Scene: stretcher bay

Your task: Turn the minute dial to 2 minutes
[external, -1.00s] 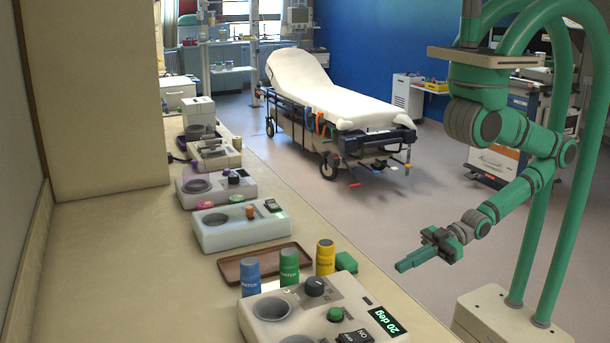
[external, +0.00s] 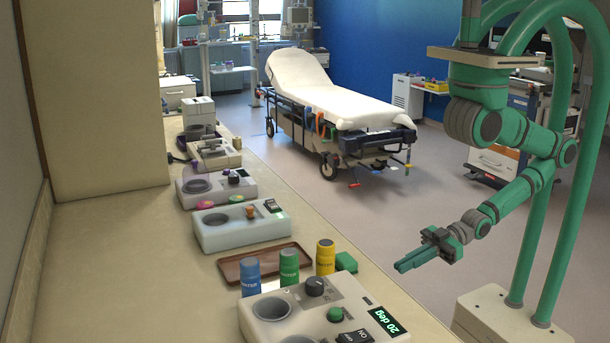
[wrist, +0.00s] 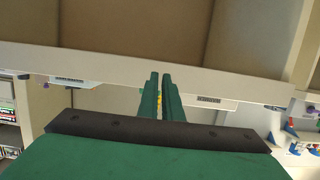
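The nearest white device (external: 258,325) stands on the counter at the bottom of the external view. It has a dark dial (external: 315,286) and a green dial (external: 335,314). The marks around the dials are too small to read, so I cannot tell which is the minute dial. Its display (external: 387,320) reads "20 deg", and an ON switch (external: 355,337) sits beside it. My gripper (external: 397,267) is empty, off the counter's right edge, to the right of the device and apart from it. In the wrist view, its fingers (wrist: 160,76) are slightly apart, with no dial visible there.
Blue (external: 250,277), green (external: 289,267) and yellow (external: 325,258) canisters stand just behind the device. A brown tray (external: 229,272) and a green block (external: 346,262) are near them. More white devices (external: 222,236) line the counter behind. A stretcher (external: 345,108) stands on the floor beyond.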

